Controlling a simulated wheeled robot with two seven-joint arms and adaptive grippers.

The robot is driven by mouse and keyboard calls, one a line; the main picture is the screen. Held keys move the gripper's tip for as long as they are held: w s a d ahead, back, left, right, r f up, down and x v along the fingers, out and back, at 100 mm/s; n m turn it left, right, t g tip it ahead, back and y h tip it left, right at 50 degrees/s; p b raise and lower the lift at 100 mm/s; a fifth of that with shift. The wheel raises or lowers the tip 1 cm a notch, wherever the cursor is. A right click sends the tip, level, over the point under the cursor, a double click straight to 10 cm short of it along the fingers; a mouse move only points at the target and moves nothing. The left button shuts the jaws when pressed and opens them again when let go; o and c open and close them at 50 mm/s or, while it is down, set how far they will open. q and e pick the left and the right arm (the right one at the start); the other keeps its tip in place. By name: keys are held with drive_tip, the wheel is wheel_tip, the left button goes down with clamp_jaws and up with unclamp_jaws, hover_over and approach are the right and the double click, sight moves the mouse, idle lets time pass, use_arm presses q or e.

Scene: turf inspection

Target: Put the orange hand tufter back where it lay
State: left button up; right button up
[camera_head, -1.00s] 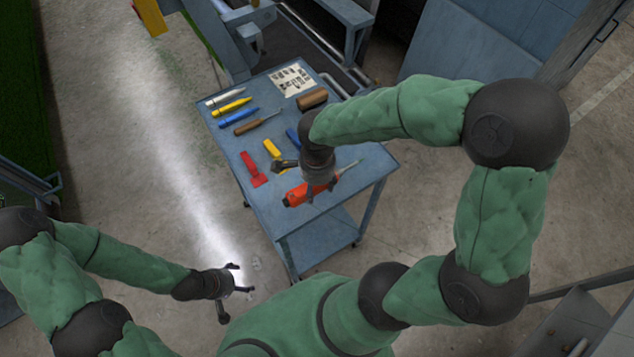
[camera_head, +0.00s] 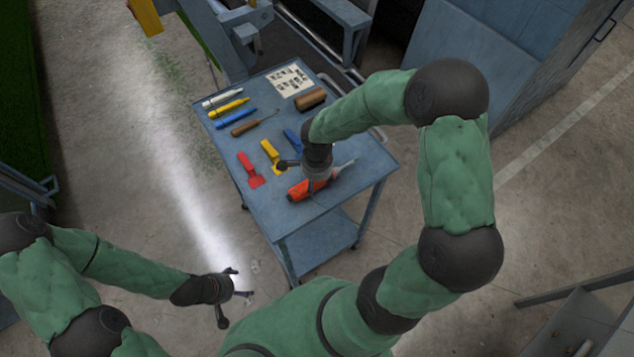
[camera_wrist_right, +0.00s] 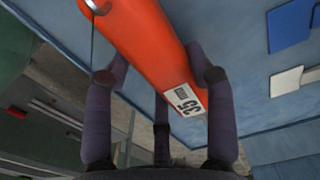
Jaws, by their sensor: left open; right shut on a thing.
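The orange hand tufter (camera_head: 302,189) is at the near part of the blue cart top (camera_head: 349,153) in the head view, its pale needle end pointing up and right. My right gripper (camera_head: 316,180) is above it and shut on its body. In the right wrist view the orange body (camera_wrist_right: 150,35), with a white label reading 35, runs between the fingers of my right gripper (camera_wrist_right: 160,85). Whether the tufter touches the cart top I cannot tell. My left gripper (camera_head: 238,283) is open and empty, low and left of the cart.
On the cart lie a red scraper (camera_head: 249,170), a yellow one (camera_head: 271,155), a blue one (camera_head: 293,141) partly hidden by my arm, an awl (camera_head: 254,123), several markers (camera_head: 229,107), a brown roll (camera_head: 311,99) and a printed sheet (camera_head: 290,80). The cart's near right corner is bare.

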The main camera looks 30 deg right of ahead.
drive_tip(key=shift+r, duration=0.1)
drive_tip(key=shift+f, duration=0.25)
drive_tip(key=o, duration=1.6)
drive_tip(key=shift+c, duration=0.2)
drive_tip(key=shift+r, duration=0.15)
drive_tip(key=shift+r, duration=0.2)
wheel_tip(320, 180, up, 12)
drive_tip(key=p, duration=0.2)
drive_tip(key=shift+f, duration=0.15)
